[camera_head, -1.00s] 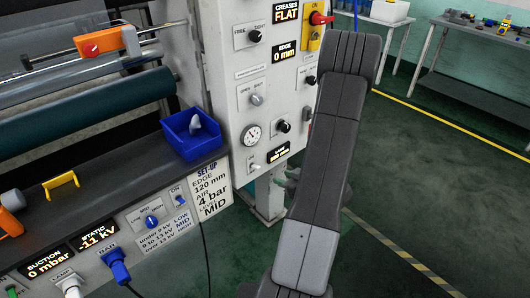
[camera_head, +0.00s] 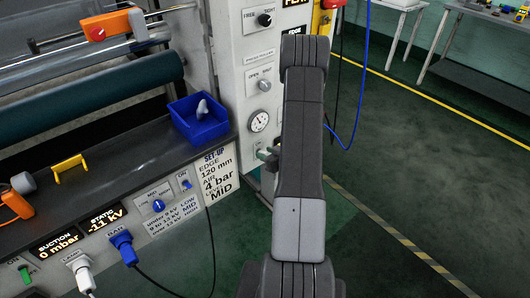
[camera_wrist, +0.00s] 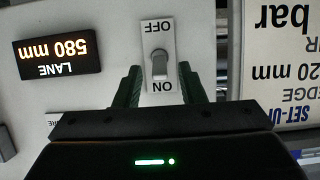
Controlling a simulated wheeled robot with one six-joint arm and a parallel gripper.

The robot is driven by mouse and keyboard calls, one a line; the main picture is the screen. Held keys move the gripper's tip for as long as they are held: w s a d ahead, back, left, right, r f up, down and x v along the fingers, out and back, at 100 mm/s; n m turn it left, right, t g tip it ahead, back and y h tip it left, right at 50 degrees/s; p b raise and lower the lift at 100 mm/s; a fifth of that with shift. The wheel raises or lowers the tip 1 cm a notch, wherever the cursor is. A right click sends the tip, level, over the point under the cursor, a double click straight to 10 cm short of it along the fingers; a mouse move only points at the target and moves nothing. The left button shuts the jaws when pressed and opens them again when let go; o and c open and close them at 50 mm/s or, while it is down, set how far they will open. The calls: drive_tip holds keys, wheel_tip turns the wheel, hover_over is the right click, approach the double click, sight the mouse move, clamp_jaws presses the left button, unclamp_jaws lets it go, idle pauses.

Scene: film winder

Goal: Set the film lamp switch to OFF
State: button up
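A small toggle switch (camera_wrist: 160,62) with an OFF label and an ON label shows upside down in the wrist view. OFF is at the picture's top and ON at the bottom. Its light lever's lower end lies nearer the ON label. No film lamp name is readable on it. My gripper (camera_wrist: 158,88) is open, with one dark green finger on each side of the switch's lower part; whether they touch it is unclear. In the head view my gripper (camera_head: 268,156) is small and partly hidden behind my arm, beside the white panel.
The white panel (camera_head: 232,75) carries knobs and a gauge (camera_head: 259,121). A LANE 580 mm display (camera_wrist: 57,59) sits beside the switch. A blue bin (camera_head: 197,122) and a set-up card (camera_head: 216,176) stand to the left. The floor at right is clear.

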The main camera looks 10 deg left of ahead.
drive_tip(key=shift+w+a+f, duration=0.25)
drive_tip(key=shift+w+a, duration=0.1)
drive_tip(key=shift+a, duration=0.1)
clamp_jaws()
